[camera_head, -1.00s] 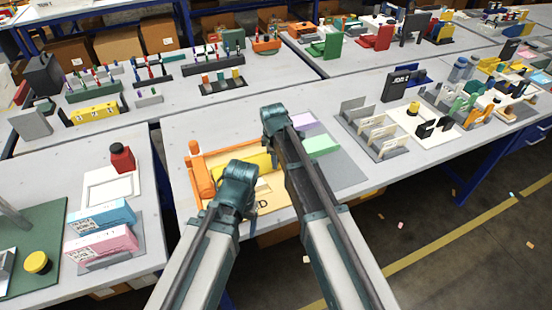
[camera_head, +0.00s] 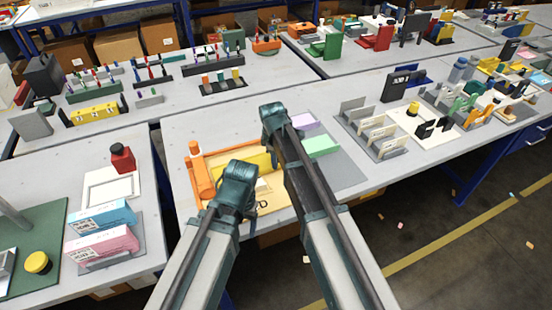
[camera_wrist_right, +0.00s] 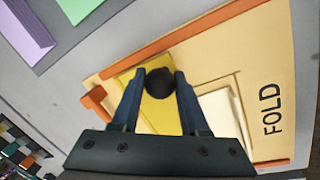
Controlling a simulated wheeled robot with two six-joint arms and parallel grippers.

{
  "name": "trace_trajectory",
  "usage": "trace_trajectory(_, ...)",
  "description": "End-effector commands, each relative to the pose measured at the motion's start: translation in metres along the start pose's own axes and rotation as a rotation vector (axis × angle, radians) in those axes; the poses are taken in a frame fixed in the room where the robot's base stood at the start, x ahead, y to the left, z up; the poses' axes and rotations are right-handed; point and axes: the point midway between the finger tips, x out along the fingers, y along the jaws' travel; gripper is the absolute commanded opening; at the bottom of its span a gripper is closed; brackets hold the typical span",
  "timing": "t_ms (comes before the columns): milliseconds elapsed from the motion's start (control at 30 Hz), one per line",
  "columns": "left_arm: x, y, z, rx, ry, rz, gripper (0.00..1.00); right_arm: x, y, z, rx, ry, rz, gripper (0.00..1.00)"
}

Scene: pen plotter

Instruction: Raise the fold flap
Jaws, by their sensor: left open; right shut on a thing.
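The fold flap (camera_head: 258,160) is a yellow panel on a cream board (camera_head: 277,201) with orange edging. The board also shows in the right wrist view (camera_wrist_right: 255,60), printed FOLD. A round dark knob (camera_wrist_right: 160,83) stands out over the yellow flap (camera_wrist_right: 158,119). My right gripper (camera_wrist_right: 161,92) is shut on this knob, one finger on each side. In the head view my right arm crosses over the board and its fingers are hidden. My left gripper (camera_head: 238,186) is over the board's near left part, open; its fingertips are hard to make out.
An orange roller (camera_head: 200,172) stands along the board's left side. A pale block (camera_wrist_right: 220,110) lies beside the flap. Lilac (camera_head: 306,123) and green (camera_head: 321,145) pads lie to the right. Grey upright holders (camera_head: 375,135) stand further right. Bare table lies left of the board.

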Motion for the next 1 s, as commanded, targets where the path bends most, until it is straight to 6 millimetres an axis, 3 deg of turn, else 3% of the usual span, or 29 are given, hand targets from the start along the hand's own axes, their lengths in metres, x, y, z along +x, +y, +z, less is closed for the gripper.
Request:
trace_trajectory(400,-0.02,-0.002,0.001,0.0,0.0,0.0,0.72,-0.017,0.021,-0.011,-0.03,-0.148,-0.224,0.0)
trace_trajectory(1000,-0.017,-0.002,0.001,0.0,0.0,0.0,0.72,-0.029,0.038,-0.021,-0.063,-0.313,-0.474,0.0)
